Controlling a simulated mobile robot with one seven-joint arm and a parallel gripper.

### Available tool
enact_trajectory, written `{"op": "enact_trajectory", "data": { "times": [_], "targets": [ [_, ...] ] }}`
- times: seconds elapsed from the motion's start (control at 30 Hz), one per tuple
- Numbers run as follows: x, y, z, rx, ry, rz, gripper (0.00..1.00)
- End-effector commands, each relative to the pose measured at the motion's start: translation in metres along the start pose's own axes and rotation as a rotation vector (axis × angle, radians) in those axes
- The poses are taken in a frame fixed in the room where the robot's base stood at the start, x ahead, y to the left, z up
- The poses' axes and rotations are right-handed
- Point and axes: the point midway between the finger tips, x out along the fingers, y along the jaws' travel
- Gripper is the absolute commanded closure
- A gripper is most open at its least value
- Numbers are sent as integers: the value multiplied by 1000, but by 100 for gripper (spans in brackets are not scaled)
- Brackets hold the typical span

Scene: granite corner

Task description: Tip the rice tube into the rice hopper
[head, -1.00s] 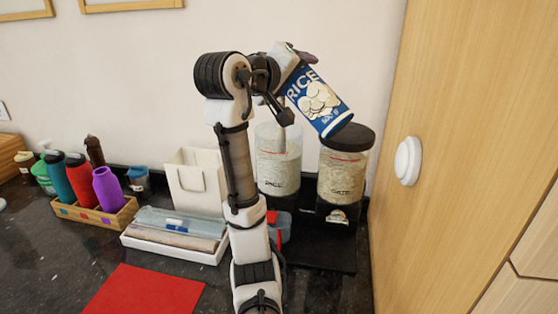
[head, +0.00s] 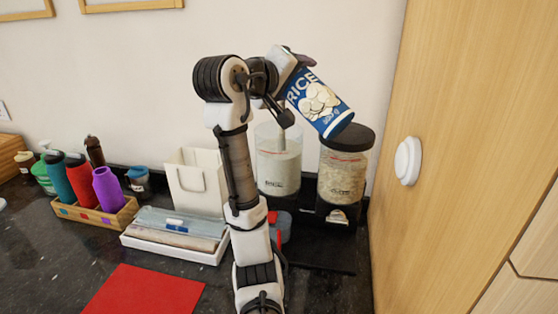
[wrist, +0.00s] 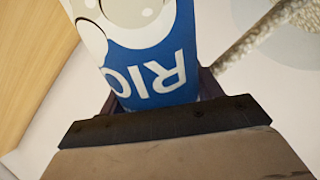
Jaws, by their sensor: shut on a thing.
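My gripper (head: 292,62) is shut on the upper end of the blue rice tube (head: 319,102), which leans with its top toward the upper left above the two hoppers. The tube's lettering shows in the wrist view (wrist: 150,65); its mouth is hidden. A pale grainy strand (wrist: 265,35), looking like pouring rice, runs past the jaws there. In the head view a pale column (head: 281,140) drops into the left clear hopper (head: 278,172), which holds white contents. The right hopper (head: 342,178) has a black lid and beige grain. The hopper labels are too small to read surely.
A wooden cabinet (head: 470,130) with a round white knob (head: 408,161) bounds the right side. A red mat (head: 145,292) lies in front.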

Motion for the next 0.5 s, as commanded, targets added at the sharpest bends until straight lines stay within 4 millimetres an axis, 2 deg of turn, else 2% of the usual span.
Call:
{"op": "enact_trajectory", "data": {
  "times": [0.5],
  "targets": [
    [1,-6,2,-68,-15,1,90]
  ]
}}
